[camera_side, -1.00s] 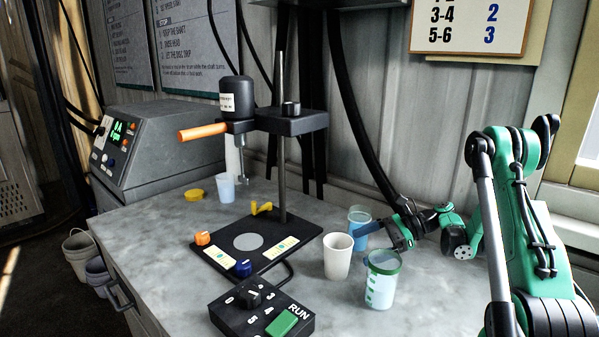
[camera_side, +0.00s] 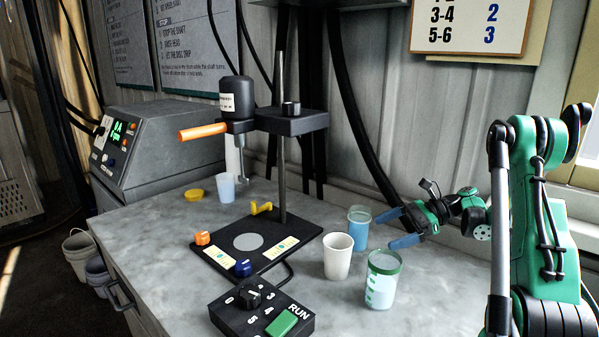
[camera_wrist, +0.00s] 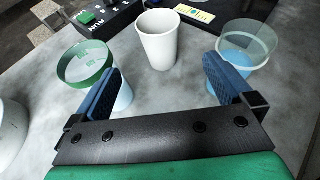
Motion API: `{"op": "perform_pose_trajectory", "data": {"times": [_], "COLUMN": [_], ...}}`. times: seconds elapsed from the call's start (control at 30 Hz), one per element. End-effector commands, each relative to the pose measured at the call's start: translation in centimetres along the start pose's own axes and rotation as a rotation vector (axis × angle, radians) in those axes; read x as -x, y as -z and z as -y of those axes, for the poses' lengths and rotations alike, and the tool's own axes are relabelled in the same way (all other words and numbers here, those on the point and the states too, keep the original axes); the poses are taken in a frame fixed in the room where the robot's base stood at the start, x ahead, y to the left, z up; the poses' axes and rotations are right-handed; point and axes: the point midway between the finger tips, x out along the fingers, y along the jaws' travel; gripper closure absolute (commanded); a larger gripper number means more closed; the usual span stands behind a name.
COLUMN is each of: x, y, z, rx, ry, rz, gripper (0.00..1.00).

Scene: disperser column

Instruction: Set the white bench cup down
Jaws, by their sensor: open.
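The white bench cup (camera_side: 338,257) stands upright on the grey bench top, right of the black base plate. In the wrist view the cup (camera_wrist: 158,40) stands ahead of my gripper, centred beyond the fingertips and apart from them. My gripper (camera_side: 396,228) is open and empty, its blue finger pads spread wide. In the wrist view my gripper (camera_wrist: 161,82) has clear bench between its fingers. The cup's inside is mostly hidden.
A green-rimmed cup (camera_side: 382,279) stands close on one side, a clear cup with blue liquid (camera_side: 358,228) on the other. The disperser stand's base plate (camera_side: 217,252) and RUN control box (camera_side: 262,312) lie left. Front bench is free.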

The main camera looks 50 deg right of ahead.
Motion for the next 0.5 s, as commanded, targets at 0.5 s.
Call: {"op": "perform_pose_trajectory", "data": {"times": [0.5], "x": [-3.9], "y": [-4.9], "z": [0.6], "rx": [-0.143], "ry": [-0.131], "rz": [-0.396], "gripper": [0.0]}}
